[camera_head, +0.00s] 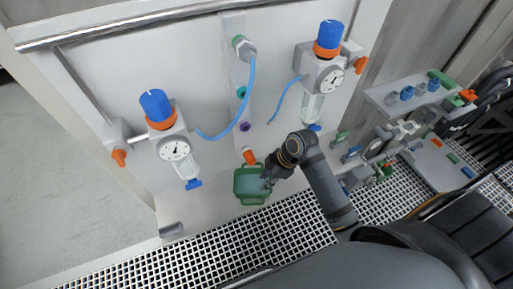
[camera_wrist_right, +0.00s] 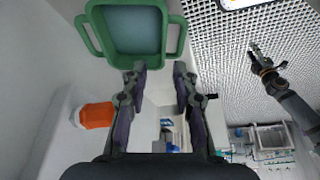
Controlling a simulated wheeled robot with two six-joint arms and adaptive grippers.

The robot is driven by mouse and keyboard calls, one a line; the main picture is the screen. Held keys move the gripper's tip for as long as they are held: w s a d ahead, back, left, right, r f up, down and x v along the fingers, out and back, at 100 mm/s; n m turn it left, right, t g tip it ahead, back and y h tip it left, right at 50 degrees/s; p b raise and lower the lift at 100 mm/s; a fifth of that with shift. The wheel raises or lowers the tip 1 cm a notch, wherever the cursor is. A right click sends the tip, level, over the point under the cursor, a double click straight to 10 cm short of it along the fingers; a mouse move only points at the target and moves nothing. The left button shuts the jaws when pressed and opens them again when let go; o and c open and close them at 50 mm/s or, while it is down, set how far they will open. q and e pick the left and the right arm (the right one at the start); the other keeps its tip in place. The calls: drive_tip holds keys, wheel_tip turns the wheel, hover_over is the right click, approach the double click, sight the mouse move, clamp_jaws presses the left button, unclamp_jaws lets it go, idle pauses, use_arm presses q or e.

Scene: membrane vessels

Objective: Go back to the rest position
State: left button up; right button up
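My right gripper (camera_head: 268,181) is at the right side of a green two-handled vessel (camera_head: 250,198) with a blue-grey inside. In the right wrist view the two dark fingers (camera_wrist_right: 160,68) stand apart with a clear gap between them. The vessel (camera_wrist_right: 177,35) lies just beyond the fingertips there; whether a finger touches its rim I cannot tell. What looks like my left gripper (camera_wrist_right: 257,54) shows small at the right of the wrist view, over the grating, its fingers too small to read.
A white panel carries two blue-capped regulators (camera_head: 156,107) (camera_head: 329,38) with gauges and blue hoses. An orange cap (camera_head: 249,156) is just behind the vessel. A shelf (camera_head: 405,96) with small fittings stands at the right. White perforated grating (camera_head: 270,236) lies in front.

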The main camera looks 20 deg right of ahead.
drive_tip(key=s+d+r+m+t+h, duration=0.2)
drive_tip(key=s+d+m+h, duration=0.45)
drive_tip(key=m, duration=0.65)
drive_tip(key=s+d+f+g+y, duration=0.1)
drive_tip(key=s+f, duration=0.2)
drive_tip(key=f, duration=1.1)
drive_tip(key=s+d+f+g+y, duration=0.1)
drive_tip(key=s+d+f, duration=0.15)
drive_tip(key=f, duration=1.05)
drive_tip(key=s+f, duration=1.5)
drive_tip(key=s, duration=0.3)
drive_tip(key=shift+d+g, duration=0.15)
drive_tip(key=shift+g, duration=0.15)
drive_tip(key=shift+s+f, duration=0.1)
